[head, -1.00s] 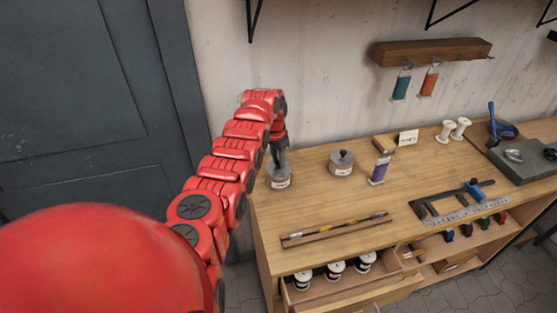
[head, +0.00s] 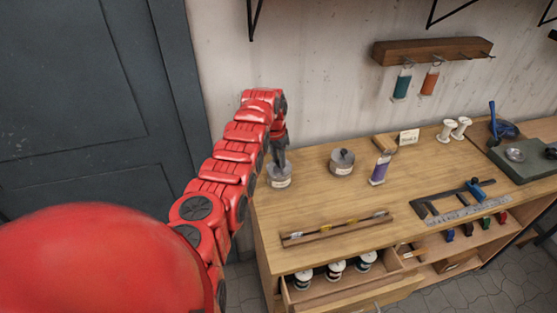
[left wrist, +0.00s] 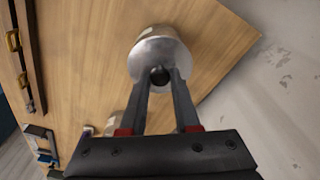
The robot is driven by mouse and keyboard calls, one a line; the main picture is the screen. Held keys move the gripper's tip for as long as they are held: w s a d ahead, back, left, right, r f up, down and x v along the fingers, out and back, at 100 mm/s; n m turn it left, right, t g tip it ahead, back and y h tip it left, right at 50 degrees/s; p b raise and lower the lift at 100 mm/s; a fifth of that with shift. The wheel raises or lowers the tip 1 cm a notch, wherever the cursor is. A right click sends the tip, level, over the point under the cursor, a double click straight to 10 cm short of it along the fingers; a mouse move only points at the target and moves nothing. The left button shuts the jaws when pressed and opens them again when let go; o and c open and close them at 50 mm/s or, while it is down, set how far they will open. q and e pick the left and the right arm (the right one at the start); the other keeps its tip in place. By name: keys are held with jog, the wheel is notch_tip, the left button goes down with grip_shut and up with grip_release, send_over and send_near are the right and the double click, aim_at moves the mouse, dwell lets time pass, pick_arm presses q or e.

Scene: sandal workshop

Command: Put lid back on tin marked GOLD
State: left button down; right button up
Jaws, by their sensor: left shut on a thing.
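A grey tin (head: 279,181) with a pale label stands at the left end of the workbench. My left gripper (head: 279,158) is right above it, pointing down. In the left wrist view the gripper (left wrist: 160,78) is shut on the dark knob of a round grey metal lid (left wrist: 158,52). The lid is at the top of the tin; I cannot tell if it is fully seated. A second grey tin (head: 342,163), with a knobbed lid on, stands to the right. The label writing is too small to read. My right gripper is not in view.
A wooden tray (head: 336,229) with a thin tool lies at the front. An open drawer (head: 350,290) holds several jars. Bare bench lies between the tins and tray.

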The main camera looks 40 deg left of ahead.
pick_arm(q)
jog(key=shift+f+b, duration=0.2)
jog(key=shift+b, duration=0.35)
dwell(1.2)
jog(key=c, duration=0.6)
grip_release()
jog(key=shift+o, duration=0.5)
jog(key=o, duration=0.4)
jog(key=shift+r, duration=3.55)
